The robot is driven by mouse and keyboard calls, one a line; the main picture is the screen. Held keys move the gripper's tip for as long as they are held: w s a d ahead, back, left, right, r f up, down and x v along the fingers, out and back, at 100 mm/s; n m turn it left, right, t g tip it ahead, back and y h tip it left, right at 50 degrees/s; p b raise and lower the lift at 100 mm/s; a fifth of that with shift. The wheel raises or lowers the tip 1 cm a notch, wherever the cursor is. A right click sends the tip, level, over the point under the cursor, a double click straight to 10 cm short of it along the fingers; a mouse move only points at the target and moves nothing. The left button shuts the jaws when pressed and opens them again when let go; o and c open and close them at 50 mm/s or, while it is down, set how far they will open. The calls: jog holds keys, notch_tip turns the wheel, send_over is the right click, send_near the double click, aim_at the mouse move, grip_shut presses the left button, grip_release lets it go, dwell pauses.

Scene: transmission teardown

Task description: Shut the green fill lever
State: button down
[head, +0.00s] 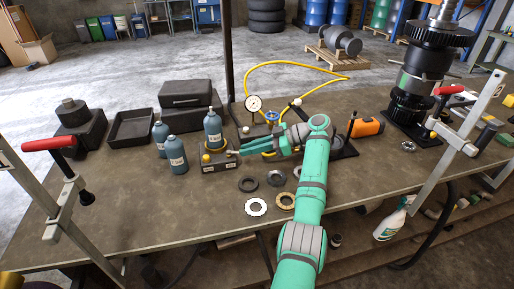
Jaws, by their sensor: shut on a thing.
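My gripper (238,150) is at the end of my teal arm, over the middle of the bench. It points left, and its fingertips are at the right side of a small dark box (219,164) with a yellow knob (206,158) and pale labels. The jaws are shut on a small part there, mostly hidden by the fingers. I cannot make out a green fill lever apart from my gripper, nor its angle. A pressure gauge (254,103) and a blue handwheel (272,117) stand just behind my gripper, with a yellow hose (300,66) looping behind.
Grey-blue bottles (176,154) stand left of the box. Loose rings (256,207) lie in front. An orange tool (367,127) and a tall black gear assembly (420,75) are at right. Red-handled clamps (50,143) flank the bench. The front left bench top is clear.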

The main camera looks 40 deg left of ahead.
jog(key=shift+w+a+f, duration=0.1)
jog(key=shift+w+a, duration=0.05)
dwell(0.4)
jog(key=c, duration=1.7)
grip_release()
jog(key=shift+w, duration=0.1)
jog(key=shift+c, duration=0.2)
jog(key=shift+a+h, duration=0.1)
jog(key=shift+h, duration=0.2)
jog(key=v, duration=0.7)
jog(key=shift+w+d, duration=0.15)
jog(key=shift+d, duration=0.15)
